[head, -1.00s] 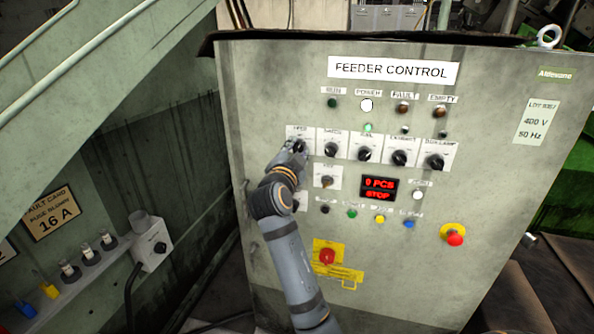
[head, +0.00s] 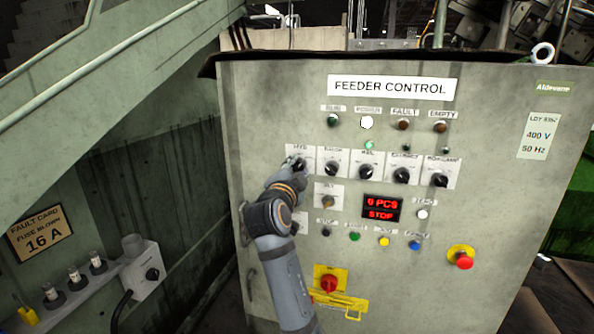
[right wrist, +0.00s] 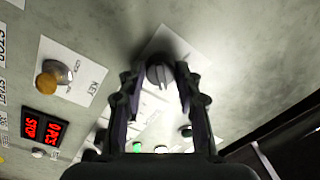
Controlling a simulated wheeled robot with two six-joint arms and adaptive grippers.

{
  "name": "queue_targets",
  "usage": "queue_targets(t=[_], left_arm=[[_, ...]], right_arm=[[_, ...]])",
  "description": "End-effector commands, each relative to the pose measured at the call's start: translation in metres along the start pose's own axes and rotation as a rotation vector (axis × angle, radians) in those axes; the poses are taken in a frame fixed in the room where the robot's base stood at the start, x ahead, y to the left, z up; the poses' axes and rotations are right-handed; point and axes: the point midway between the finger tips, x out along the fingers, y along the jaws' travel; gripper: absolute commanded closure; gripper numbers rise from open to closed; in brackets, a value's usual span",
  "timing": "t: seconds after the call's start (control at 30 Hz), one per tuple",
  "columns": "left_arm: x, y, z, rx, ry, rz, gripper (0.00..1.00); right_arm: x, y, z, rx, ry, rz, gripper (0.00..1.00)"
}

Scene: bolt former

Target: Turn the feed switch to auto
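The feeder control panel (head: 280,110) fills the middle of the head view. A row of several black rotary switches on white plates crosses it. My right gripper (head: 294,172) is at the leftmost switch (head: 300,163), partly covering it; its small label is too blurred to read surely. In the right wrist view my right gripper (right wrist: 160,75) has its two fingers apart, one on each side of a black knob (right wrist: 160,74). A small gap seems to show beside the knob; contact is hard to tell. My left gripper is not in view.
A red and black display (head: 382,208) reads 0 PCS and STOP. A key switch (head: 327,201) sits below the row. A red emergency button (head: 464,260) is at lower right and a red rotary switch (head: 329,283) at lower middle. A stair rail (head: 120,60) runs at left.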

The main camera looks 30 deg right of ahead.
Motion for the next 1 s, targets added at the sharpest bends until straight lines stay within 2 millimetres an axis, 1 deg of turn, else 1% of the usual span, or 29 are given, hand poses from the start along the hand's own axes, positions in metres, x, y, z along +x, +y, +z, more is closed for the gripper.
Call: queue_targets(t=[0.03, 0.1, 0.37, 0.47, 0.57, 0.7, 0.8, 0.9, 1.0], left_arm=[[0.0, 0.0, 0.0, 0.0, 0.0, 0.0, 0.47], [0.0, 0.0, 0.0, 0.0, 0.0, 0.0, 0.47], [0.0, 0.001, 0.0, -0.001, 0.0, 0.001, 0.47], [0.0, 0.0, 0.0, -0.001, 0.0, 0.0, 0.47], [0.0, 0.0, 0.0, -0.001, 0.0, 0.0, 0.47], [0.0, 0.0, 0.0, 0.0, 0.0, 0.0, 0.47], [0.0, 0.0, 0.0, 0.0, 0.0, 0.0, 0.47], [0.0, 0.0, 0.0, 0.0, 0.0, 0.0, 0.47], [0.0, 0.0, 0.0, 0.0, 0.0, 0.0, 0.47]], right_arm=[[0.0, 0.0, 0.0, 0.0, 0.0, 0.0, 0.56], [0.0, 0.0, 0.0, -0.001, 0.0, 0.0, 0.46], [0.0, 0.0, 0.0, -0.001, 0.0, 0.0, 0.46], [0.0, -0.005, -0.004, 0.001, 0.001, -0.001, 0.46], [0.001, -0.02, -0.014, 0.003, 0.003, -0.004, 0.46], [0.002, -0.048, -0.034, 0.005, 0.003, -0.007, 0.46], [0.003, -0.064, -0.045, 0.004, 0.003, -0.005, 0.46], [0.004, -0.075, -0.053, 0.002, 0.002, -0.003, 0.46], [0.004, -0.081, -0.057, 0.001, 0.001, -0.002, 0.46]])
